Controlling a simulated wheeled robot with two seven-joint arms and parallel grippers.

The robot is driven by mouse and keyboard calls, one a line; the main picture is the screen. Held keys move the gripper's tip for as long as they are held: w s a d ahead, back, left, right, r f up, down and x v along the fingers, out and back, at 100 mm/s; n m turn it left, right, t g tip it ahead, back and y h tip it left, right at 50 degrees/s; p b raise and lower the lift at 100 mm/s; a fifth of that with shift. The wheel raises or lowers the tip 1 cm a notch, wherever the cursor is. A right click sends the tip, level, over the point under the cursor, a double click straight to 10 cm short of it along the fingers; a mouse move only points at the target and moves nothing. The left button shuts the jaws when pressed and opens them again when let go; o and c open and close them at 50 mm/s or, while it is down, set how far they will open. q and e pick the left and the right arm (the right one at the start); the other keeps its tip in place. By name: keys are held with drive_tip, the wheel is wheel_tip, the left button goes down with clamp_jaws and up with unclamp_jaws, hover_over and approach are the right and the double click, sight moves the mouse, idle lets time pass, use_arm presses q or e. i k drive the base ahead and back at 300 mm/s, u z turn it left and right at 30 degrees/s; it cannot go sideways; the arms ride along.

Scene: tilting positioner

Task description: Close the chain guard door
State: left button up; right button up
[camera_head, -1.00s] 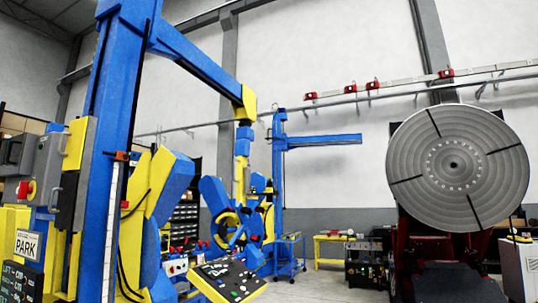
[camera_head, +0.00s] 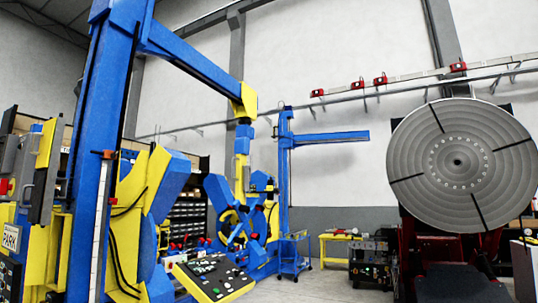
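I cannot pick out the chain guard door for certain. A tall grey and yellow panel (camera_head: 44,165) stands out from the blue column (camera_head: 98,150) at the left and looks like a door seen nearly edge-on. A small handle shows low on its left side. I cannot tell how far open it is. Neither of my grippers is in view.
A sloped control panel (camera_head: 213,276) with buttons stands in the lower middle. A large round grey positioner plate (camera_head: 462,195) is at the right. A blue cart (camera_head: 294,252) and a yellow table (camera_head: 338,240) stand farther back. Some floor shows between them.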

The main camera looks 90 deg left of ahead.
sight(36, 262)
drive_tip(key=u, duration=2.5)
drive_tip(key=i, duration=4.3)
drive_tip(key=u, duration=1.15)
drive_tip(key=i, duration=1.4)
drive_tip(key=u, duration=0.8)
